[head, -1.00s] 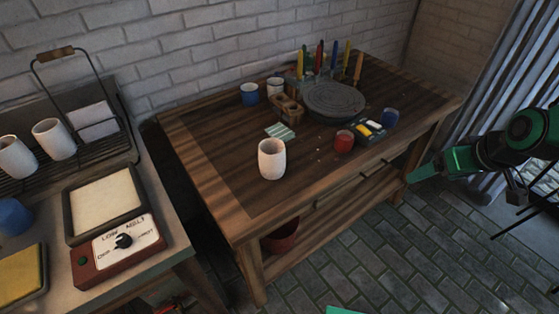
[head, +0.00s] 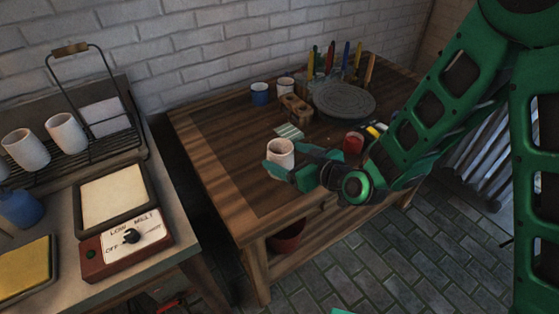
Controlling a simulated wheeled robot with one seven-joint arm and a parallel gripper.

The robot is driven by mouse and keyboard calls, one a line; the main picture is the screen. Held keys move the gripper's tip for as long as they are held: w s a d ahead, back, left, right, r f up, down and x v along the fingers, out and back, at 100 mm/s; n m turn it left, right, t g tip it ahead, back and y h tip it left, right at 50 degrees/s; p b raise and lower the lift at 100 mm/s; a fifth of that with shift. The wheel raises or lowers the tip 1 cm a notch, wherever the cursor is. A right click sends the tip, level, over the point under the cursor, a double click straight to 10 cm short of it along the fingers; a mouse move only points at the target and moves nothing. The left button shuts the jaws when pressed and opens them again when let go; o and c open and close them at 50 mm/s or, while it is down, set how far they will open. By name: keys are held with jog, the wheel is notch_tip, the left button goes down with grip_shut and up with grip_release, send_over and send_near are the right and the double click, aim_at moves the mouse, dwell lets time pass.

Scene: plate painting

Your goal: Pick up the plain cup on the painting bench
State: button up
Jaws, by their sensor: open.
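The plain white cup (head: 280,152) stands upright near the front left of the wooden painting bench (head: 222,160). My gripper (head: 279,166) has come in from the right at cup height, its jaws open. A green finger crosses in front of the cup's lower part and hides it. The other finger is mostly hidden behind the cup, so I cannot tell how far it reaches or whether either finger touches the cup.
A striped tile (head: 289,132) lies just behind the cup. A red pot (head: 353,142) stands right of it, near my arm. A blue cup (head: 260,94), a white cup (head: 286,86), a wooden block (head: 296,108) and a grey turntable (head: 344,99) are farther back. The bench's left side is clear.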

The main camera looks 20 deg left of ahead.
aim_at(274, 150)
jog(key=shift+x, duration=3.75)
jog(key=shift+w+d, duration=0.1)
jog(key=shift+w, duration=0.05)
jog(key=c, duration=1.3)
jog(key=shift+r, duration=0.1)
